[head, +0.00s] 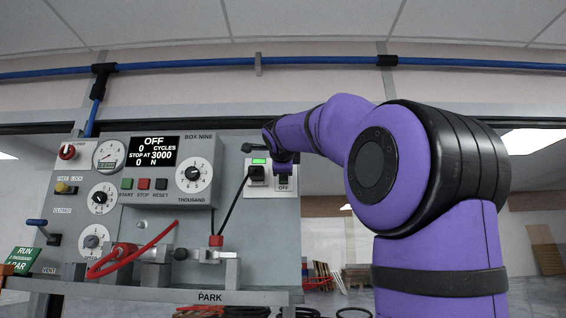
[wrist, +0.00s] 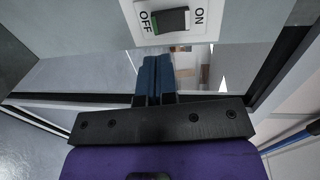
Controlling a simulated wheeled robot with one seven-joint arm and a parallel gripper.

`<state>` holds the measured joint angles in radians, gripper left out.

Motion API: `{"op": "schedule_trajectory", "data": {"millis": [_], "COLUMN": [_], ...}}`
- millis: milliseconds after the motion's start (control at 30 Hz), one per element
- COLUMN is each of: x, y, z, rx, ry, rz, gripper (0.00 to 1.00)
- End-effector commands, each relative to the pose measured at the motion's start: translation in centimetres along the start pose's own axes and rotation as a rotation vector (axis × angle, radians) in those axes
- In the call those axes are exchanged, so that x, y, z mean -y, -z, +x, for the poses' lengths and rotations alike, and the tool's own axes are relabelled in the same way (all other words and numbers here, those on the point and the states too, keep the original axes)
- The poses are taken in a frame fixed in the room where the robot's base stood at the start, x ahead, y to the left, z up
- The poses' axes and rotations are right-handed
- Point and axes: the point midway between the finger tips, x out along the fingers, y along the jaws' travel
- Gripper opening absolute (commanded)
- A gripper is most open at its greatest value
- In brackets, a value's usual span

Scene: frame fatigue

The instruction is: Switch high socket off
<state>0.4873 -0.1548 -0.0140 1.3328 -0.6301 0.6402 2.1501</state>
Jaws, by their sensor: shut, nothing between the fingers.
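The high socket (head: 249,191) is a white wall plate with a black plug (head: 256,174) and a lit green lamp above the plug. Its switch (head: 283,178) sits to the right, with OFF printed below; my arm's end partly covers the top. In the wrist view, the black rocker with a green strip (wrist: 172,21) lies between the OFF and ON labels. I cannot tell clearly which side is pressed. My gripper (wrist: 154,58) is shut and empty, its blue fingers pointing towards the plate, apparently short of the rocker. The fingers are not clear in the head view.
A grey test machine (head: 150,226) with dials, buttons and a display reading OFF stands left of the socket. A black cord runs from the plug down to the machine. A glass pane with a dark frame is below the plate in the wrist view.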

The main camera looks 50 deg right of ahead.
Motion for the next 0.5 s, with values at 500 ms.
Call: {"op": "schedule_trajectory", "data": {"millis": [500], "x": [0.0], "y": [0.1], "z": [7.1], "rx": [-0.001], "ry": [0.001], "rz": [0.0], "gripper": [0.0]}}
